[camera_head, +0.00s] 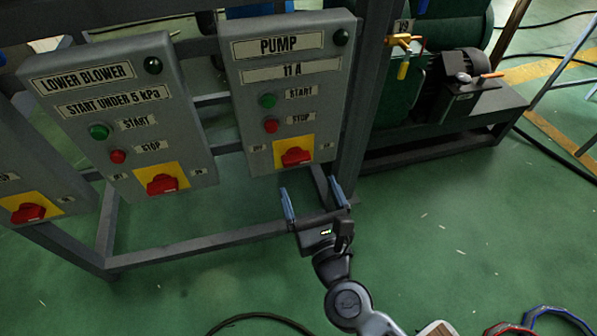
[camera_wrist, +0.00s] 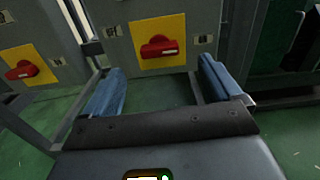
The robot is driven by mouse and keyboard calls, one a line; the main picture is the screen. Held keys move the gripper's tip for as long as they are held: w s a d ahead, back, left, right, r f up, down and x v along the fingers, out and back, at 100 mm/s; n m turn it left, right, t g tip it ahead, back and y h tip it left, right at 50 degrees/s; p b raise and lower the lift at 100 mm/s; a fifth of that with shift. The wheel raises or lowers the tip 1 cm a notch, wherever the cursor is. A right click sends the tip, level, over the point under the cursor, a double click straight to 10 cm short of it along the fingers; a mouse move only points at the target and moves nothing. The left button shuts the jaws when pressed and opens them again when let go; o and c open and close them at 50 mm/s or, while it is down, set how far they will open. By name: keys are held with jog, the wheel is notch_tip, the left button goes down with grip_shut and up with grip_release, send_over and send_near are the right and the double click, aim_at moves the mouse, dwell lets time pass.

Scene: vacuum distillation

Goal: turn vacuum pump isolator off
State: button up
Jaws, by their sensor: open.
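The pump panel (camera_head: 292,95) is a grey box labelled "PUMP" and "11 A", with a green START button (camera_head: 267,100) and a red STOP button (camera_head: 270,126). At its bottom is the isolator, a red rotary handle (camera_head: 297,157) on a yellow plate (camera_head: 281,146).
The lower blower panel (camera_head: 120,118), with its own red isolator (camera_head: 162,184), stands left of the pump panel. Another red isolator (camera_head: 28,212) is further left. A grey metal frame (camera_head: 200,241) holds the panels. Green machinery (camera_head: 465,100) stands at the right. The floor below is mostly clear.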

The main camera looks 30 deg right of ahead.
aim_at(298, 162)
jog(key=x, duration=0.8)
jog(key=shift+w+f+p, duration=0.1)
jog(key=shift+w+p, duration=0.05)
jog(key=shift+p, duration=0.2)
jog(key=c, duration=1)
